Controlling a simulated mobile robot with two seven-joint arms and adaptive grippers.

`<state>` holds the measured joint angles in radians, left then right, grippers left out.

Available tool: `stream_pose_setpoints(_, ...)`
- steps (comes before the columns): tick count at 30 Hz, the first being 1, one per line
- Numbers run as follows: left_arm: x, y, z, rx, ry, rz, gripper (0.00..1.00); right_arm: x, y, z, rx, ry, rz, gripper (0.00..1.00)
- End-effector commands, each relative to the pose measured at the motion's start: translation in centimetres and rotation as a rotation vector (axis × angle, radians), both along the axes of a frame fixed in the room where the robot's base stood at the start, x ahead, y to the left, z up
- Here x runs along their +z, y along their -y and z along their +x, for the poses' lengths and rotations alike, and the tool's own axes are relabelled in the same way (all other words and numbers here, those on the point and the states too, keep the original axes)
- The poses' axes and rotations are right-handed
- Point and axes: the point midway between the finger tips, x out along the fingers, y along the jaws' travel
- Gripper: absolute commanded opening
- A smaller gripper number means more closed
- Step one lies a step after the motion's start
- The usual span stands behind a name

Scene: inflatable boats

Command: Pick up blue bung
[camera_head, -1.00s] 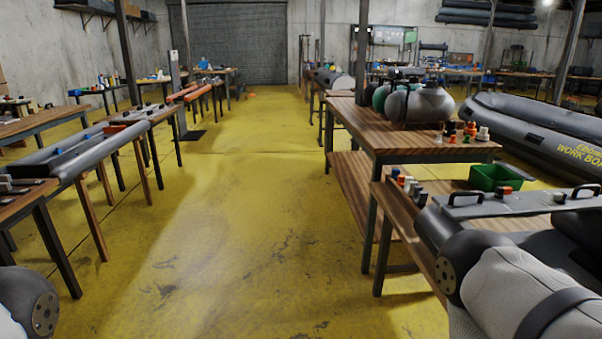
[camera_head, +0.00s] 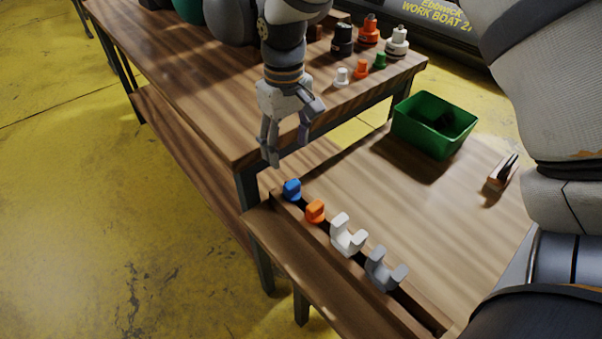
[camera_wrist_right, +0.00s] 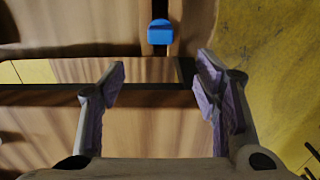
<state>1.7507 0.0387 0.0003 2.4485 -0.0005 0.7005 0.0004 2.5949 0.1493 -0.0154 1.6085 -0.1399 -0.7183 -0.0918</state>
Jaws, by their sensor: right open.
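The blue bung (camera_head: 292,189) sits at the far end of a dark slot in a wooden rack on the lower bench, beside an orange one. It also shows in the right wrist view (camera_wrist_right: 160,32), at the top, ahead of the fingers. My right gripper (camera_head: 287,150) is open and empty, pointing down above and just behind the blue bung, near the corner of the higher bench. In the right wrist view its two fingers (camera_wrist_right: 160,85) are spread apart, with the bung beyond their tips. My left gripper is not in view.
An orange bung (camera_head: 315,211), a white piece (camera_head: 346,236) and a grey piece (camera_head: 385,270) share the rack. A green bin (camera_head: 434,126) and a small clamp-like item (camera_head: 503,172) stand on the bench. Several small bottles and caps stand on the higher bench (camera_head: 190,80).

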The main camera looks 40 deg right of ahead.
Motion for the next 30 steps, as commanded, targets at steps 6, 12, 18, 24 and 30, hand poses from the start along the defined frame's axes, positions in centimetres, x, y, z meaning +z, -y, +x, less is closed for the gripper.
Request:
stream_pose_setpoints(6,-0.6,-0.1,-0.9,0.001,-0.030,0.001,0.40,-5.2,0.0,-0.3,0.000,-0.012,0.001,0.57)
stream_pose_setpoints(12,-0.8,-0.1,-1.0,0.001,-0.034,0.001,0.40,-7.8,0.2,-0.5,0.000,-0.010,0.001,0.57)
stream_pose_setpoints(18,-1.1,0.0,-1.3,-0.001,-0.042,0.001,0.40,-11.4,0.4,-0.7,0.000,-0.008,0.001,0.57)
stream_pose_setpoints(24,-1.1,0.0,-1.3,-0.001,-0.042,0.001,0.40,-11.7,0.4,-0.6,0.000,-0.003,0.001,0.57)
stream_pose_setpoints(30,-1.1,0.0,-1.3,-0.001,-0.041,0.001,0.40,-11.7,0.4,-0.6,0.000,-0.003,0.001,0.27)
